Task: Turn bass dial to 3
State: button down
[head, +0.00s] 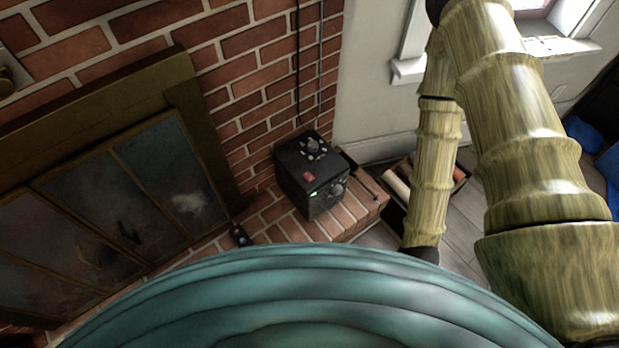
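A small black box (300,172) like an amplifier stands on the brick hearth beside the fireplace. Several pale-marked controls (312,147) sit on its top, with a red switch (309,177) and a green light (313,194) nearer the front edge. A round knob (338,189) shows on its front side. The labels and dial positions are too small to read, so I cannot tell which is the bass dial. My arm comes down at the right, apart from the box in the picture. Its lower end runs behind my teal body, and my gripper is hidden.
The brick hearth (275,221) ends just right of the box. A fireplace with a glass screen (135,195) stands at the left. A small dark object (240,236) lies near the screen. A crate with rolled items (397,186) sits on the floor at the right. Cables run up the brick wall.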

aim_at(338, 190)
jog(key=u, duration=1.3)
jog(key=k, duration=0.7)
jog(key=z, duration=1.3)
